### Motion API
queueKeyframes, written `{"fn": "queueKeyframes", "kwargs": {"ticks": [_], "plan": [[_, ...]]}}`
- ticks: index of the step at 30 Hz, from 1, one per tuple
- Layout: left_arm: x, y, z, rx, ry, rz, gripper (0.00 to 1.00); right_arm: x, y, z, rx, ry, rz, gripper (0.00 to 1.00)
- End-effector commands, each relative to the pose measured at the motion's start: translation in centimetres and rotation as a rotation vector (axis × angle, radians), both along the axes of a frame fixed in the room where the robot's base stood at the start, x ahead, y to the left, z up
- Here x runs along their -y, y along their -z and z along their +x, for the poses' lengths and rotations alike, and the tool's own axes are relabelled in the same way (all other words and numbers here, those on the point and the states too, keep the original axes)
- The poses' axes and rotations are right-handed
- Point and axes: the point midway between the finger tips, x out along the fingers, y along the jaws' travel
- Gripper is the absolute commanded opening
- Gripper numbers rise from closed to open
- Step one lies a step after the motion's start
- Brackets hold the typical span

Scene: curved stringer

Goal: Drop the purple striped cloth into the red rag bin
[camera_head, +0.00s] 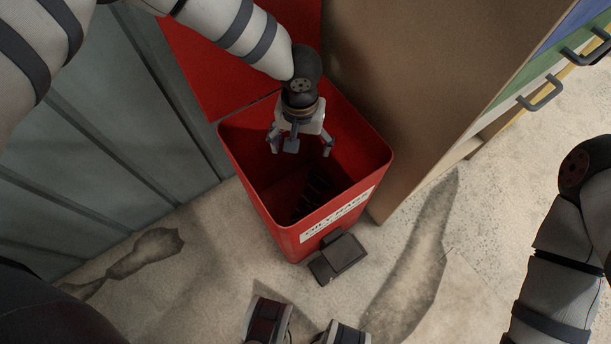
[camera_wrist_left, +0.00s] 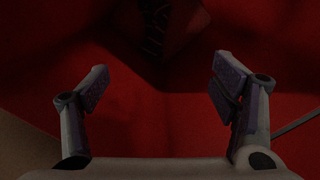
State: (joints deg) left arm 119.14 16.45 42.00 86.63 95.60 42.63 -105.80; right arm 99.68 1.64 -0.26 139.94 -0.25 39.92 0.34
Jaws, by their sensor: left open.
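The red rag bin (camera_head: 258,200) stands open on the floor, with its lid raised at the back and a white label on its front. My left gripper (camera_head: 300,146) points down into the bin's mouth, open, with nothing between its fingers. In the left wrist view its two fingers (camera_wrist_left: 160,88) are spread apart over the red inside. A dark striped shape (camera_head: 313,192) lies low inside the bin; it also shows at the top of the left wrist view (camera_wrist_left: 158,25). It may be the purple striped cloth, but shadow hides its colour. My right gripper is out of view.
A grey ribbed metal panel (camera_head: 85,150) stands left of the bin. A brown cabinet side (camera_head: 410,90) stands close on its right, with handled drawers (camera_head: 545,92) beyond. A dark pedal (camera_head: 338,257) sticks out at the bin's front. Stained concrete floor lies clear in front.

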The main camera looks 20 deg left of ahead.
Motion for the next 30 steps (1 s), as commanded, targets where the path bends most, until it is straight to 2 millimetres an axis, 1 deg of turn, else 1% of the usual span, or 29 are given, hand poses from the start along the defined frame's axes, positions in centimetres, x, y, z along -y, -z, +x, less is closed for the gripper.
{"fn": "queueKeyframes", "kwargs": {"ticks": [8,11,15,21,30], "plan": [[0.0,-0.3,0.0,0.001,0.000,0.000,0.80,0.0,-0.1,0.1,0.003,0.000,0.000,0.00],[0.0,-1.3,0.1,0.003,0.000,-0.001,0.80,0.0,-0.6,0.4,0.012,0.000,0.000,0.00],[0.0,-3.4,0.2,0.006,0.001,-0.001,0.80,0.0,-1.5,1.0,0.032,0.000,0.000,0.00],[0.0,-5.7,0.2,0.005,-0.001,0.000,0.80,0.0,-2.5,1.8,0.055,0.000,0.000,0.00],[0.0,-5.7,0.0,0.000,0.000,0.000,0.80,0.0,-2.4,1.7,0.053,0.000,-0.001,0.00]]}}
